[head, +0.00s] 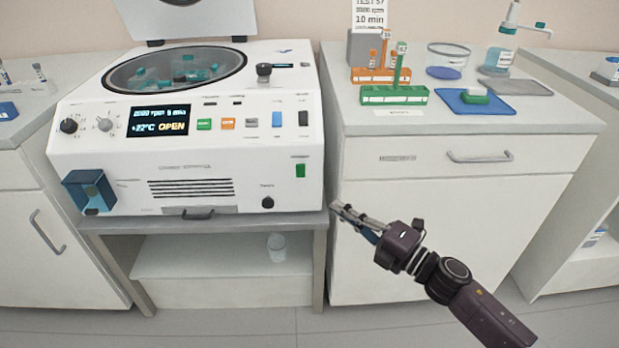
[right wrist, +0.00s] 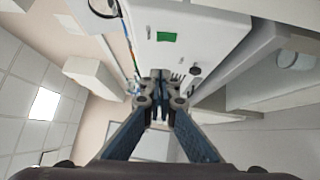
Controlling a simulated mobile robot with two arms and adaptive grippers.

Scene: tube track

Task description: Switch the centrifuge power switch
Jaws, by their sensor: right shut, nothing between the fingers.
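The white centrifuge (head: 230,180) stands on a low bench at the left, its lid raised and its display lit with "OPEN". A green rocker switch (head: 300,170) sits on the right of its front face, under a small label too small to read. It also shows as a green patch in the right wrist view (right wrist: 166,37). My right gripper (head: 338,207) is shut and empty, to the right of and below the green switch, apart from it. Its closed fingers (right wrist: 160,75) point towards the centrifuge. My left gripper is not in view.
A black knob (head: 267,202) sits below the green switch. Tube racks (head: 394,95) and a blue mat (head: 500,108) lie on the right counter. Open floor space lies in front.

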